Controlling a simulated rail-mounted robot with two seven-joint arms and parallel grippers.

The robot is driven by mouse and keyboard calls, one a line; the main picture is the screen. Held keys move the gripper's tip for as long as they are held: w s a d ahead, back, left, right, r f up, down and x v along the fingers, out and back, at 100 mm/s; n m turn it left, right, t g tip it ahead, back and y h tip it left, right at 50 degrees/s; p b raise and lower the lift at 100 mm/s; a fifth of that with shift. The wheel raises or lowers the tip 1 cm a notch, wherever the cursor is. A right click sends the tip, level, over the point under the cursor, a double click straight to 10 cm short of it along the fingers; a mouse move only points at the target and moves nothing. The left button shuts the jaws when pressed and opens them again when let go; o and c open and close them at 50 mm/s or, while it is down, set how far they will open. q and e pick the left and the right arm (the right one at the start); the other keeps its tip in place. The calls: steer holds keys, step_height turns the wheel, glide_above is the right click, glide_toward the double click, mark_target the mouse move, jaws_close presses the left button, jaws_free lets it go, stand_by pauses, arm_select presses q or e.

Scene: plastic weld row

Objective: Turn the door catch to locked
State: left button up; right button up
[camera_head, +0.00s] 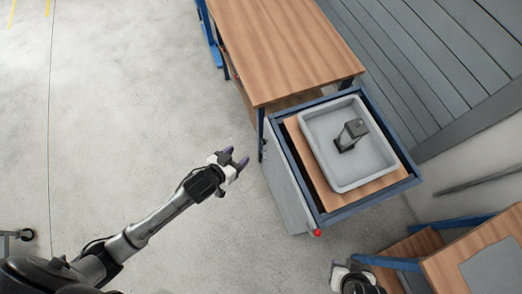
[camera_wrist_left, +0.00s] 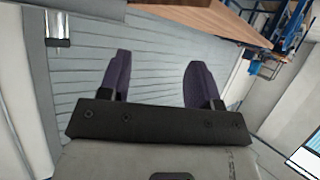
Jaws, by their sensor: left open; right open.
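My left gripper (camera_head: 236,157) is open and empty, its two dark purple fingers apart, left of the blue-framed cabinet (camera_head: 278,160). Its spread fingers also show in the left wrist view (camera_wrist_left: 158,62). The cabinet's grey side panel or door (camera_head: 289,190) faces the gripper, with a gap between. A red knob (camera_head: 317,232) sits at the cabinet's near lower corner. A small metallic fitting (camera_wrist_left: 58,30) is on a pale upright in the left wrist view. I cannot tell whether either is the catch. My right gripper (camera_head: 341,270) is partly visible at the bottom edge; its fingers are unclear.
A grey tray (camera_head: 312,122) holding a dark tool (camera_head: 351,134) sits on the cabinet top. A wooden bench (camera_head: 285,45) stands behind it. Another bench (camera_head: 450,262) is at lower right. Grey slatted wall (camera_head: 430,60) closes the right side.

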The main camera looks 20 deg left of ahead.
arm_select(q)
steer(key=w+a+f+m+t+h+b, duration=0.1)
steer(key=w+f+h+b, duration=0.15)
steer(key=f+b, duration=0.4)
steer(key=w+a+f+m+t+h+b, duration=0.1)
steer(key=w+f+h+b, duration=0.15)
steer(key=f+b, duration=0.45)
steer(key=m+g+h+b, duration=0.25)
steer(key=h+b, duration=0.25)
steer(key=b, duration=0.5)
glide_toward(264, 141)
steer(key=f+b+x, duration=0.1)
steer(key=b+x, duration=0.3)
steer(key=x, duration=0.4)
steer(key=shift+w+d+f, duration=0.15)
steer(key=shift+w+f, duration=0.2)
steer(key=shift+f, duration=0.05)
arm_select(e)
step_height(264, 141, down, 31)
steer(key=shift+d+r, duration=0.15)
arm_select(q)
steer(key=shift+t, duration=0.25)
steer(key=shift+c, duration=0.4)
arm_select(e)
steer(key=shift+s, duration=0.1)
arm_select(q)
steer(key=c, duration=0.9)
steer(key=shift+o, duration=0.2)
